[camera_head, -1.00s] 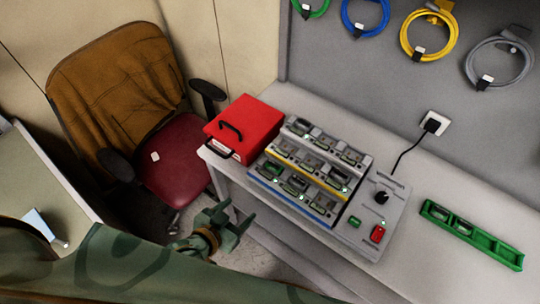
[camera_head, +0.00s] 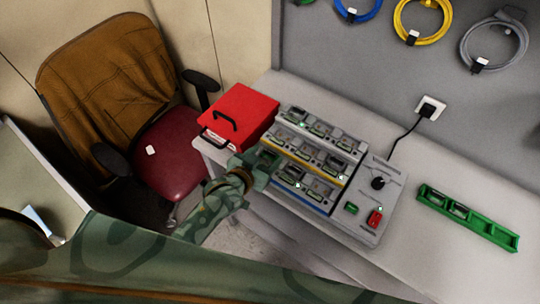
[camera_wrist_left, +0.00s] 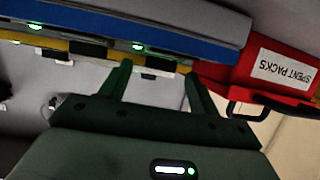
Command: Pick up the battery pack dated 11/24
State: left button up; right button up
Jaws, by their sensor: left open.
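Several battery packs (camera_head: 319,129) sit in a tiered charging rack (camera_head: 352,215) on the bench, with small green lights among them. The dates on the packs are too small to read, so I cannot tell which is 11/24. My left gripper (camera_head: 266,164) is at the rack's left end, by the blue-edged lower tier, and partly covers it. In the left wrist view, my left gripper (camera_wrist_left: 158,78) is open, with its fingers pointing at the rack's blue strip (camera_wrist_left: 150,32) and nothing clearly held. My right gripper is out of view.
A red box (camera_head: 240,108) labelled SPENT PACKS stands left of the rack. A green tray (camera_head: 490,233) with two packs and empty room lies at the right. A black cord runs to a wall socket (camera_head: 430,107). A chair (camera_head: 165,160) stands left of the bench (camera_head: 420,160).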

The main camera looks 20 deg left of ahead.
pick_arm(q)
jog(key=shift+x, duration=1)
jog(key=shift+s, duration=0.15)
jog(key=c, duration=1)
jog(key=shift+o, duration=0.2)
